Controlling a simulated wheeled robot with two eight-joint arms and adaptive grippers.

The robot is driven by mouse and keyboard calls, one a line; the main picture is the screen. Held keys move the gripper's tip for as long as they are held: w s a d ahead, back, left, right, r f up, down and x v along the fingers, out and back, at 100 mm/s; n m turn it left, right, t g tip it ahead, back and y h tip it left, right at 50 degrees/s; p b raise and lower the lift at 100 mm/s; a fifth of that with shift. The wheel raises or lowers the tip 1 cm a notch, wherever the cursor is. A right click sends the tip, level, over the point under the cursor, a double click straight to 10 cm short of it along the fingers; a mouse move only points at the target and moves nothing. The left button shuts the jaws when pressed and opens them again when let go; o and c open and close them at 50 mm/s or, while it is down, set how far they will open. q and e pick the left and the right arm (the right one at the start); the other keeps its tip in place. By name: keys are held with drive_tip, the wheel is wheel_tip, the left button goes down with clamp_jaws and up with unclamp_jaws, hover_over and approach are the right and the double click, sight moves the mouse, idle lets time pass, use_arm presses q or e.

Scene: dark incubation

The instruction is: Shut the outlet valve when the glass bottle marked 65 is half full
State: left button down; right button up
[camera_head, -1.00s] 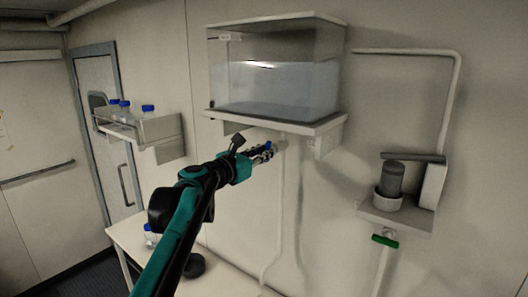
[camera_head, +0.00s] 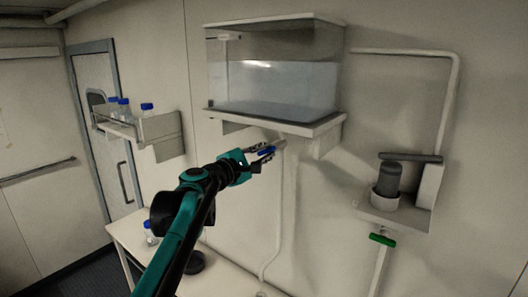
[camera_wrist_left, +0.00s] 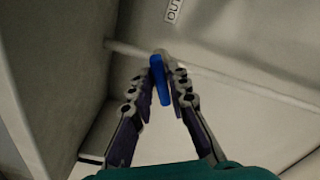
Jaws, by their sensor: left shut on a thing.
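The outlet valve's blue handle (camera_head: 266,151) is below the water tank (camera_head: 272,85), at the top of a white pipe (camera_head: 278,210). My left gripper (camera_head: 268,153) is shut on this handle. In the left wrist view the blue handle (camera_wrist_left: 160,80) stands between the fingertips of my left gripper (camera_wrist_left: 164,82), near a label reading "OUT" (camera_wrist_left: 174,10). The pipe runs down to the table, where a small pale round shape at the bottom edge is too cut off to identify. I cannot read a 65 on any bottle. My right gripper is not in view.
Blue-capped bottles (camera_head: 123,107) stand on a wall shelf (camera_head: 160,130) at left. Another blue-capped bottle (camera_head: 149,232) is on the white table (camera_head: 120,236). At right, a wall bracket (camera_head: 405,215) holds a dark cylinder (camera_head: 388,178), with a green handle (camera_head: 382,240) below.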

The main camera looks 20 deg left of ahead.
use_arm(q)
drive_tip(key=m, duration=0.5)
drive_tip(key=shift+f+m, duration=0.15)
drive_tip(key=shift+m, duration=0.25)
idle(0.4)
drive_tip(key=c, duration=1.6)
unclamp_jaws()
drive_tip(key=shift+d, duration=0.1)
drive_tip(key=shift+o, duration=0.2)
drive_tip(key=shift+s, duration=0.1)
drive_tip(key=v, duration=1.1)
drive_tip(key=shift+s, duration=0.4)
drive_tip(key=shift+f, duration=0.1)
